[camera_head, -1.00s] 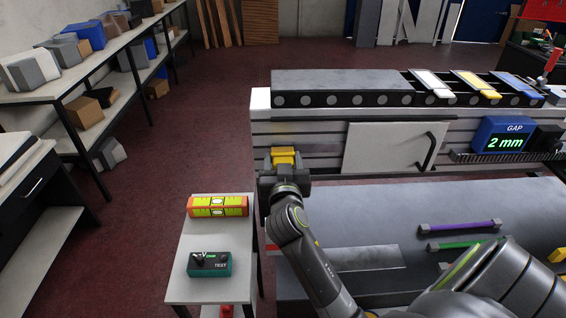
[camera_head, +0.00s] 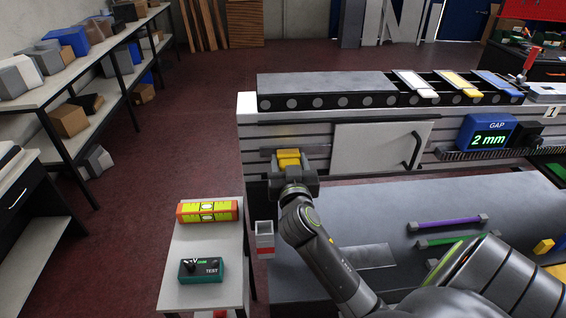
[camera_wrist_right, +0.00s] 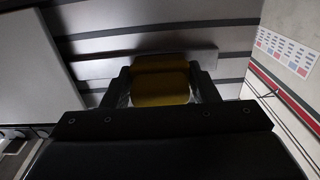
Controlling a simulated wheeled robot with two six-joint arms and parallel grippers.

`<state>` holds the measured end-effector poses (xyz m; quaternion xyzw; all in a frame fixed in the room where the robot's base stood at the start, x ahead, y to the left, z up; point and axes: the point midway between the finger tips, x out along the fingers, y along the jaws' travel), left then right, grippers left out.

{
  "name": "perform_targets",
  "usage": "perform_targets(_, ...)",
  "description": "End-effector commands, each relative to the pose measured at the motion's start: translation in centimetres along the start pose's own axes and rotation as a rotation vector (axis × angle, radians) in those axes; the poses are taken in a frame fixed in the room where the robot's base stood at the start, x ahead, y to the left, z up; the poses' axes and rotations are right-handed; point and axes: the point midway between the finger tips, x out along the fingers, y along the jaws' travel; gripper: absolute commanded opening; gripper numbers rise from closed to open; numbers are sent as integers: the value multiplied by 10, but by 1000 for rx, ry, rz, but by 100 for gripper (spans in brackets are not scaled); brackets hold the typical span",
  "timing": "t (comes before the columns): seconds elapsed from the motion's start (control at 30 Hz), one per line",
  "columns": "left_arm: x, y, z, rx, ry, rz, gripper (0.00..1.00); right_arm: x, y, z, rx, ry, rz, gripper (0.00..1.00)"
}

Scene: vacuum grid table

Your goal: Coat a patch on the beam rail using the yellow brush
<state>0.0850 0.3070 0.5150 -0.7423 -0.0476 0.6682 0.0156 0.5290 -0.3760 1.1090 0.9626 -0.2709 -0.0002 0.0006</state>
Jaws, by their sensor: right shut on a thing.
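My right gripper (camera_head: 293,172) is shut on the yellow brush (camera_head: 288,158), held up against or close to the front of the slatted grey beam rail (camera_head: 275,132), near its left end. In the right wrist view the brush (camera_wrist_right: 160,85) sits between the two fingers of the gripper (camera_wrist_right: 163,92), with a lighter horizontal strip (camera_wrist_right: 110,68) of the rail just behind it. I cannot tell whether the brush touches the rail. No coated patch can be made out clearly. My left gripper is not in view.
A light panel with a black handle (camera_head: 380,147) is right of the brush. A blue GAP display (camera_head: 487,132) stands farther right. Purple (camera_head: 447,221) and green (camera_head: 450,240) bars lie on the grey table.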

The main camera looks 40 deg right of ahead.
Motion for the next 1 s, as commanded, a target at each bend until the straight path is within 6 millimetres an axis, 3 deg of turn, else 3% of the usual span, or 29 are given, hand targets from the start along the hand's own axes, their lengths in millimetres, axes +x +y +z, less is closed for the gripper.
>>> perform_targets(0.2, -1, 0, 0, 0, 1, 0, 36, 1, 20, 0, -4, 1, 0, 36)
perform_targets(1.0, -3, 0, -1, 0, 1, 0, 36, 2, 62, -1, 0, 1, 0, 36)
